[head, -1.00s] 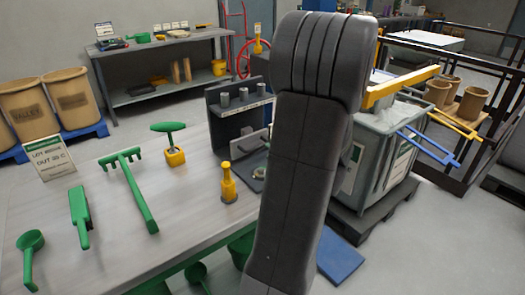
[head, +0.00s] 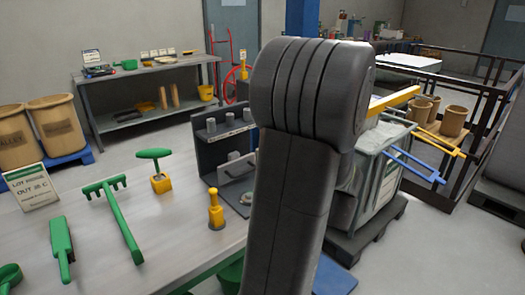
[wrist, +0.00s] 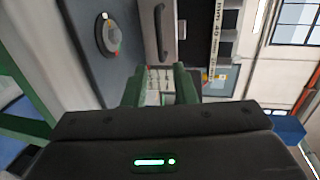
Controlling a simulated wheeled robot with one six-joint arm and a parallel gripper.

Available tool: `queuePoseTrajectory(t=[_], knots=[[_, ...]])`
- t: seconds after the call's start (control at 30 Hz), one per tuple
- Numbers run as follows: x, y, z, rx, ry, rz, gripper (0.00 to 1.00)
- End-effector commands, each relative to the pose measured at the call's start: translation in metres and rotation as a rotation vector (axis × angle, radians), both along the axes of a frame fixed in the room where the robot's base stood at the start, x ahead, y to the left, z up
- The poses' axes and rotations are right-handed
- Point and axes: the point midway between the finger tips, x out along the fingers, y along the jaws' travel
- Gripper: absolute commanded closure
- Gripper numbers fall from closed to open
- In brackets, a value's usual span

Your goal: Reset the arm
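In the head view my dark grey arm rises from the bottom centre to a thick rounded joint, and the gripper is not visible there. In the wrist view my gripper (wrist: 160,88) shows two green fingers with a gap between them. Nothing is held in the gap. Behind the fingertips is a blurred patch of pale, gridded surface. A dark grey panel (wrist: 82,65) with a round knob or button (wrist: 108,38) fills the upper left of the wrist view. A dark handle (wrist: 160,32) is near the top middle.
A table (head: 150,250) at left holds a green rake (head: 116,218), a green-handled yellow block (head: 158,172), a yellow peg (head: 215,210) and a sign (head: 30,187). A grey bin (head: 375,180) stands behind my arm. Dark railings (head: 484,150) run at right.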

Motion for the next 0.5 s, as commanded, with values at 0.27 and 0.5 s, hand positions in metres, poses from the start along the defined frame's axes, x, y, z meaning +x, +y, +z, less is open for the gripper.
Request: queuePoseTrajectory(t=[0.27,0.5], knots=[[0.033,0.025,-0.008,0.0,0.001,0.005,0.75],[0.069,0.051,-0.017,0.001,0.0,0.004,0.75]])
